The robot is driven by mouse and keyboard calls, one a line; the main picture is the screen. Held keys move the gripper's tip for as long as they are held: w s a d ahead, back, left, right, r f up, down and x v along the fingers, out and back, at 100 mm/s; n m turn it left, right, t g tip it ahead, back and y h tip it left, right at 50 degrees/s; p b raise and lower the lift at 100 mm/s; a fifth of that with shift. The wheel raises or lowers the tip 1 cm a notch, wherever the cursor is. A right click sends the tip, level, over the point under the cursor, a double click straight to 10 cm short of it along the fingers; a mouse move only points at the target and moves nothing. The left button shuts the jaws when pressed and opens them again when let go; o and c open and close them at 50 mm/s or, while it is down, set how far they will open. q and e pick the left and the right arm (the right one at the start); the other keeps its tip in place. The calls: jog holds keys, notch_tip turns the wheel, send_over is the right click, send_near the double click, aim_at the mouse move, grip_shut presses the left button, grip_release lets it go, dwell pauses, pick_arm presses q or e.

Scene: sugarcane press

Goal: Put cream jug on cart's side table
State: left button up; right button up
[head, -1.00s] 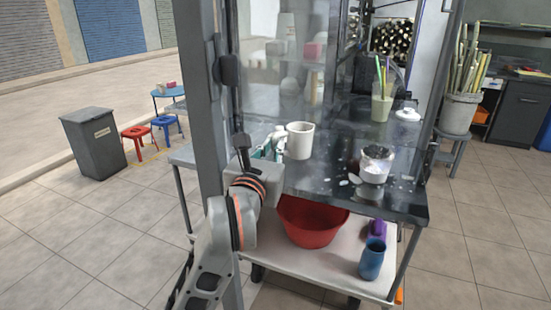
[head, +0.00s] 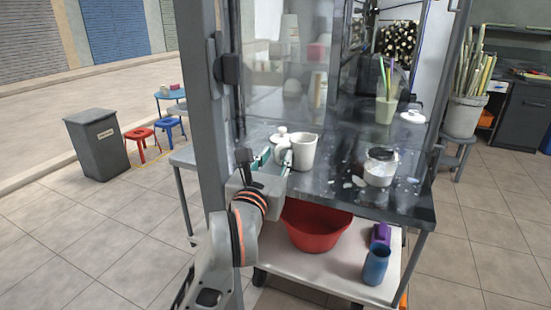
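The cream jug (head: 303,152) is white, upright or nearly so, with its spout to the right and its handle to the left. It is over the cart's dark worktop; I cannot tell whether its base touches. My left gripper (head: 276,158), with teal finger pads, is at the handle side and appears shut on the jug; the handle partly hides the grip. The cart's side table (head: 184,157) is a grey shelf at the cart's left, partly hidden by the upright post. My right gripper is not in view.
A white lidded pot (head: 280,136) stands just behind the jug. A grey post (head: 204,110) rises between the jug and the side table. A red basin (head: 316,228) is on the lower shelf.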

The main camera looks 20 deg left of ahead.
pick_arm(q)
jog(key=shift+s+r, duration=0.15)
jog(key=shift+r, duration=0.1)
jog(key=s+d+p, duration=0.1)
jog(key=s+p, duration=0.1)
jog(key=s, duration=0.9)
jog(key=shift+s+d, duration=0.25)
jog(key=shift+s, duration=0.05)
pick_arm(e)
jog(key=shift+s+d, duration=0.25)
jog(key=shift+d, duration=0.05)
pick_arm(q)
jog(key=shift+a, duration=0.1)
